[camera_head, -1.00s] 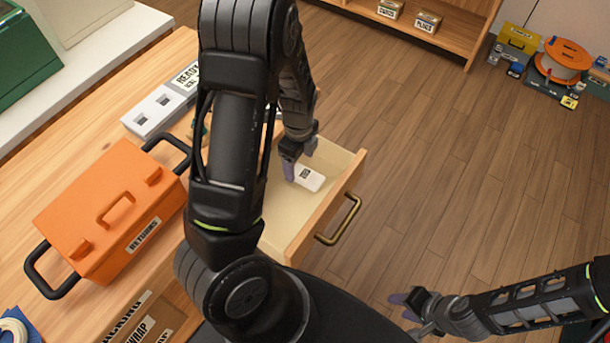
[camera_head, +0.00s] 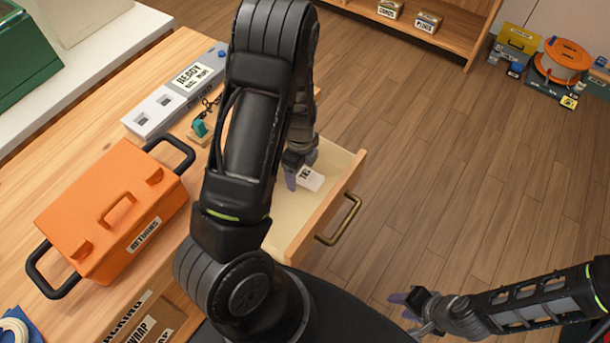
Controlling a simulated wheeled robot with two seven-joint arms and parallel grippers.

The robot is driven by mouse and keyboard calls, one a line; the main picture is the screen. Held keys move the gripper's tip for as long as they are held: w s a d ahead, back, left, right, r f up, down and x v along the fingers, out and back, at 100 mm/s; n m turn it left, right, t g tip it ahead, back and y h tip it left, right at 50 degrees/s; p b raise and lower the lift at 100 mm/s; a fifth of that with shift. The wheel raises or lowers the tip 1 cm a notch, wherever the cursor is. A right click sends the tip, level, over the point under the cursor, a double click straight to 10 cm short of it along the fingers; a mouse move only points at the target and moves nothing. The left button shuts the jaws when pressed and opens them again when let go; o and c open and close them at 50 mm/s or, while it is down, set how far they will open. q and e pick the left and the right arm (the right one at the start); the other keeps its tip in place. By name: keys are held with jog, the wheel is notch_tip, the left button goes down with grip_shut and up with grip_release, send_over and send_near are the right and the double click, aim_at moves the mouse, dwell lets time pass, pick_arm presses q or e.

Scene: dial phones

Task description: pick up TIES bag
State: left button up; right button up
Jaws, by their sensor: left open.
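The TIES bag (camera_head: 312,180) is a small white packet with a dark printed label, lying in the open wooden drawer (camera_head: 289,228). Part of its label is hidden by my gripper. My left gripper (camera_head: 297,174) is open and reaches down into the drawer at the bag's left end. I cannot tell whether its fingers touch or straddle the bag. My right gripper (camera_head: 412,305) is low at the right, away from the drawer and over the floor; its fingers are too small and angled to read.
The drawer front with its brass handle (camera_head: 340,220) stands out over the floor. An orange RETURNS box (camera_head: 110,210) and a grey READY panel (camera_head: 178,90) sit on the wooden bench. A teal-tagged item (camera_head: 200,128) lies near the panel.

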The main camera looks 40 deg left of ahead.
pick_arm(q)
jog(key=shift+c, duration=0.2)
jog(key=c, duration=1.4)
jog(key=shift+r, duration=0.15)
jog(key=shift+c, duration=0.2)
notch_tip(320, 180, up, 10)
jog(key=shift+f, duration=0.1)
